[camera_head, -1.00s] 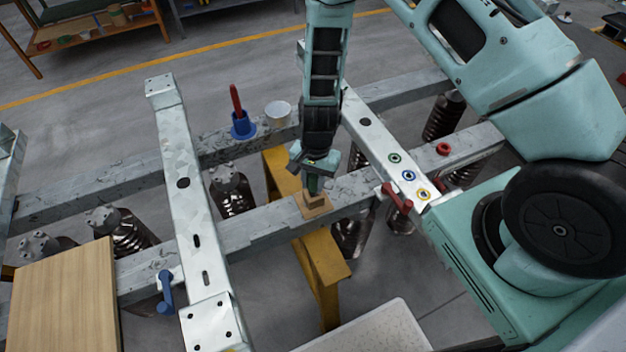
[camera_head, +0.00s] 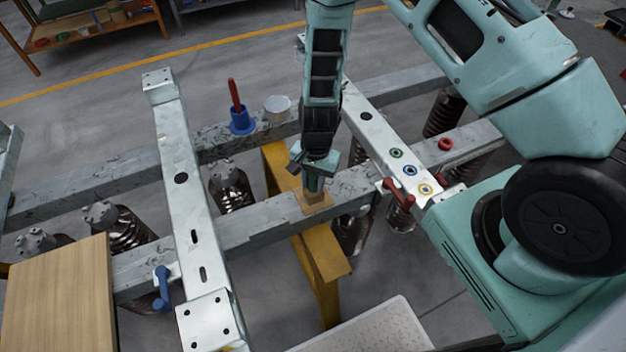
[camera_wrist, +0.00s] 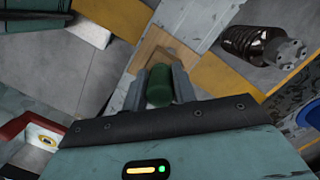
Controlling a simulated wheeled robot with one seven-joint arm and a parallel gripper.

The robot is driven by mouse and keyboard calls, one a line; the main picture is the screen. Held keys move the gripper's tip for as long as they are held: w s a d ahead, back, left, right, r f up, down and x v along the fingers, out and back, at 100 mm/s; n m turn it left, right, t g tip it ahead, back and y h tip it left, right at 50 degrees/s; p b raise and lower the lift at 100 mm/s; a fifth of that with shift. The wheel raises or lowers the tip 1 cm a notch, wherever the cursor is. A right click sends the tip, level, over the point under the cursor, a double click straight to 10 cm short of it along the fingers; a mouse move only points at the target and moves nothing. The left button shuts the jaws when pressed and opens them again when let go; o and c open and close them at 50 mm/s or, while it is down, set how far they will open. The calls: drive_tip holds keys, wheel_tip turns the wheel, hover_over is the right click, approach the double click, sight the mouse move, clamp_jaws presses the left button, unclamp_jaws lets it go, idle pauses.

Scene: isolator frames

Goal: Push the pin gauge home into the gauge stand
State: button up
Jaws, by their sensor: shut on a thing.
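The pin gauge shows as a green cylinder (camera_wrist: 159,86) between the jaws of my gripper (camera_wrist: 157,92) in the wrist view. My gripper (camera_head: 314,183) is shut on it and points down in the head view. Directly below is the gauge stand (camera_head: 318,207), a light wooden block on a flat wooden base, resting on the grey beam. The stand also shows beyond the jaws in the wrist view (camera_wrist: 150,52). The lower end of the pin is hidden by the jaws and its own body, so I cannot tell how deep it sits.
A blue cup with a red-handled item (camera_head: 241,121) and a pale cylinder (camera_head: 277,108) stand on the rear beam. A yellow support (camera_head: 325,262) runs beneath. Gaps lie between the beams.

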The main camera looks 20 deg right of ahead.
drive_tip(key=shift+f, duration=0.15)
drive_tip(key=o, duration=1)
drive_tip(key=r, duration=0.5)
drive_tip(key=w+d+r+b, duration=0.1)
drive_tip(key=r, duration=1.1)
drive_tip(key=shift+w+d+r+b, duration=0.1)
drive_tip(key=shift+w+d+b, duration=0.25)
drive_tip(key=shift+w+d, duration=0.05)
drive_tip(key=s+a+r+n, duration=0.2)
drive_tip(key=s+r+n, duration=0.2)
drive_tip(key=s, duration=0.3)
drive_tip(key=s+a+r+n, duration=0.3)
drive_tip(key=s+r+n, duration=0.2)
drive_tip(key=s+n, duration=0.2)
drive_tip(key=s+a+r+n+t, duration=0.1)
drive_tip(key=s+a+r+n, duration=0.2)
drive_tip(key=s+r+n, duration=0.2)
drive_tip(key=shift+s+r+n+h, duration=0.2)
drive_tip(key=shift+s+n+h, duration=0.15)
drive_tip(key=shift+s, duration=1)
